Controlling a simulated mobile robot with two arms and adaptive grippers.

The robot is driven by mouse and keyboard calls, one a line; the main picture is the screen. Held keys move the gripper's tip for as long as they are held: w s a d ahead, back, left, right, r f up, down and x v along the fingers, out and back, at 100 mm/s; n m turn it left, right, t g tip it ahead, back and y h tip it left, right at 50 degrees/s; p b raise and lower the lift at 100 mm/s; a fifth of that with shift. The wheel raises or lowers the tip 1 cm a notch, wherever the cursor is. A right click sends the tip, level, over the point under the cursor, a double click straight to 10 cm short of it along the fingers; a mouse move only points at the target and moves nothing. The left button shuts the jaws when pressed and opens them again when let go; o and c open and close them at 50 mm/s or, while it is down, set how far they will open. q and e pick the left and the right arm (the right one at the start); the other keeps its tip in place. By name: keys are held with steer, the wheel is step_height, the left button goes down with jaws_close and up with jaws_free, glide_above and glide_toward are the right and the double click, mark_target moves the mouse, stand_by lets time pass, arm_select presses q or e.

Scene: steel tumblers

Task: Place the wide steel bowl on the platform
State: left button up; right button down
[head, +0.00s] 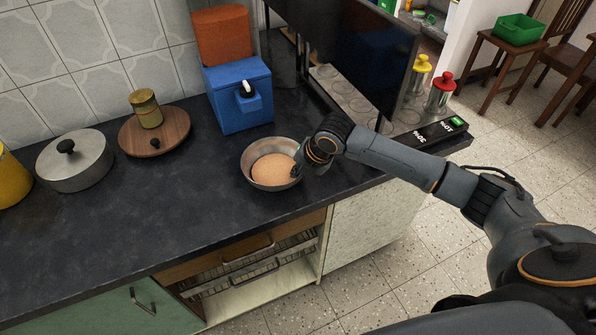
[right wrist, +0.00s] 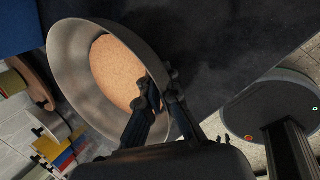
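The wide steel bowl (head: 249,160) is at the middle of the dark counter, upright, with a flat tan-brown surface inside it. It fills the upper left of the right wrist view (right wrist: 76,72). My right gripper (head: 297,170) is at the bowl's right rim. In the right wrist view its fingers (right wrist: 159,87) are close together, one inside and one outside the bowl wall, shut on the rim. I cannot tell whether the bowl touches the counter. I cannot tell for certain which thing is the platform. My left gripper is not in view.
A blue box (head: 238,95) stands behind the bowl. A lidded steel pot (head: 75,165) and a round wooden board (head: 155,133) with a small canister (head: 146,108) stand left. A large black panel (head: 370,50) and a black slab (head: 430,134) are right. The front-left counter is clear.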

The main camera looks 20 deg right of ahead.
steer(key=shift+a, duration=0.1)
steer(key=c, duration=1.8)
jaws_free()
steer(key=shift+f, duration=0.1)
steer(key=v, duration=1.2)
